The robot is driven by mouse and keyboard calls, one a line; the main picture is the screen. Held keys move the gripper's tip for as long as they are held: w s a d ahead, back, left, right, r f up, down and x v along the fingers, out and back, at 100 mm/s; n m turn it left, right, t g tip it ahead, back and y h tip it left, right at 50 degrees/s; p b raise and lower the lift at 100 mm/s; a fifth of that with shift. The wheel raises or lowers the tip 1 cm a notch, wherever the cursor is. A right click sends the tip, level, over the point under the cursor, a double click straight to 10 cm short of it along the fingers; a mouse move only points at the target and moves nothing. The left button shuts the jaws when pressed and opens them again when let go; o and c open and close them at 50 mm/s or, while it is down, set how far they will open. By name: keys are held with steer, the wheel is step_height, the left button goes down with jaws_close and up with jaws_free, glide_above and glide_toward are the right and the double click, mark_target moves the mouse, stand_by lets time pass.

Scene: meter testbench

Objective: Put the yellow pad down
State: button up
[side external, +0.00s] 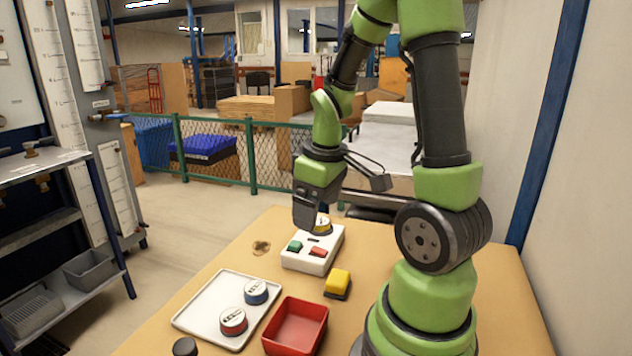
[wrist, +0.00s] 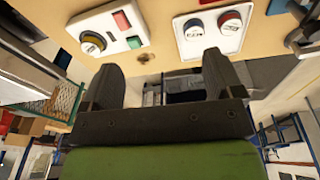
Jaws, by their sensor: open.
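A yellow pad (side external: 338,281), block-shaped with a dark underside, sits on the tan table just right of the white box in the side view. I cannot make it out for sure in the wrist view. My gripper (side external: 305,217) is by the far left end of the white box, beside a round yellow-banded meter (side external: 323,225). In the wrist view my gripper (wrist: 162,82) has its two dark fingers wide apart with nothing between them. The yellow pad is clear of the fingers.
The white box (side external: 306,264) has a green and a red button. A white tray (side external: 203,297) holds a blue-banded meter (side external: 256,291) and a red-banded meter (side external: 233,321). A red bin (side external: 296,327) and a dark knob (side external: 185,347) are near the front edge.

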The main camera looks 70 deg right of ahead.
steer(key=s+a+r+m+t+y, duration=0.2)
steer(key=s+a+r+t, duration=0.2)
steer(key=a+r, duration=0.8)
steer(key=a+t, duration=0.1)
steer(key=a, duration=0.2)
steer(key=shift+a+r+m+t+y, duration=0.2)
steer(key=shift+r+m+t+y, duration=0.1)
steer(key=shift+m+y, duration=0.1)
steer(key=shift+o, duration=0.5)
steer(key=shift+s, duration=0.1)
